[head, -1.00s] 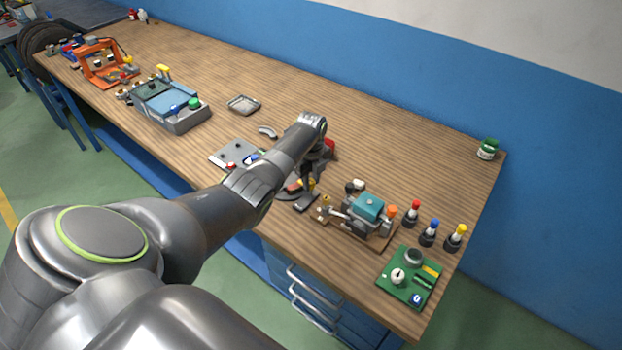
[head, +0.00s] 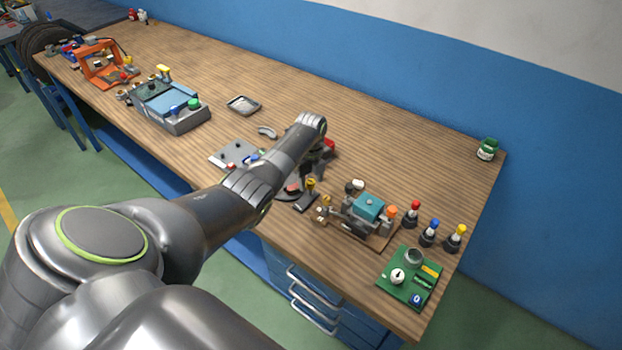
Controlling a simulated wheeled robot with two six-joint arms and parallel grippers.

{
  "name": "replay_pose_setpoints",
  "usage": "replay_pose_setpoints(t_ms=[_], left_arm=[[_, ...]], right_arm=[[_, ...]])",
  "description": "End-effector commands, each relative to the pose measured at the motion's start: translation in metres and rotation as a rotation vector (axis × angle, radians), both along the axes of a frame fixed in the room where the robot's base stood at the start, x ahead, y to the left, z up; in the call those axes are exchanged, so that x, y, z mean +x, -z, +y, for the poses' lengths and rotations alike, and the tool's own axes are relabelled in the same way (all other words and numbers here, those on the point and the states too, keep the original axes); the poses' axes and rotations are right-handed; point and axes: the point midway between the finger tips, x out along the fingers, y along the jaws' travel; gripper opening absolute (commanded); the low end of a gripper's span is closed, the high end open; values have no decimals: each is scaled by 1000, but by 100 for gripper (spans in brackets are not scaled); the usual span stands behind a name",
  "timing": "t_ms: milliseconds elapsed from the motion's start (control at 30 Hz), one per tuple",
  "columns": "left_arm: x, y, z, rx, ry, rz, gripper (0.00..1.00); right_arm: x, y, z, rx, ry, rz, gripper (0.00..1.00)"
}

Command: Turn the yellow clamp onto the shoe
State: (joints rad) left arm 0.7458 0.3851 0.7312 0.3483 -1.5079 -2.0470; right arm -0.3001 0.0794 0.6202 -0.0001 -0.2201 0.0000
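A small yellow-topped part (head: 311,184), which looks like the yellow clamp, stands at the near edge of the bench by a dark round base. A small red piece (head: 293,188) sits on that base; I cannot tell whether the shoe is there. My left arm reaches over this spot from the left. My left gripper (head: 318,166) hangs below the wrist beside the clamp, dark and partly hidden by the arm. Its fingers are too small and covered to read, and contact with the clamp is unclear. My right gripper is not in view.
Right of the clamp is a teal-topped device (head: 368,206) on a wooden board. Beyond it are bottles with red, blue and yellow caps (head: 429,232) and a green board (head: 409,279). A grey plate (head: 235,154) lies left.

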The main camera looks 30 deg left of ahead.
Motion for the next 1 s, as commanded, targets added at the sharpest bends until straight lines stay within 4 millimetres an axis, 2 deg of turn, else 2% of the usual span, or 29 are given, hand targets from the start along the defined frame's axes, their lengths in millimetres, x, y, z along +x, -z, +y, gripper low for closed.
replay_pose_setpoints(t_ms=[167,367,567,800,967,1000], left_arm=[[0,-1,0,0,-1,0,46],[1,-20,0,0,-1,-2,46],[1,-58,0,2,0,-4,46],[1,-115,0,2,1,-6,46],[0,-147,0,2,0,-4,46],[0,-158,0,1,0,-1,46]], right_arm=[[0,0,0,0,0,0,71],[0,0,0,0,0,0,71],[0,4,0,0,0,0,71],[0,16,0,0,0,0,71],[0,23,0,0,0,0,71],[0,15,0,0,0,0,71]])
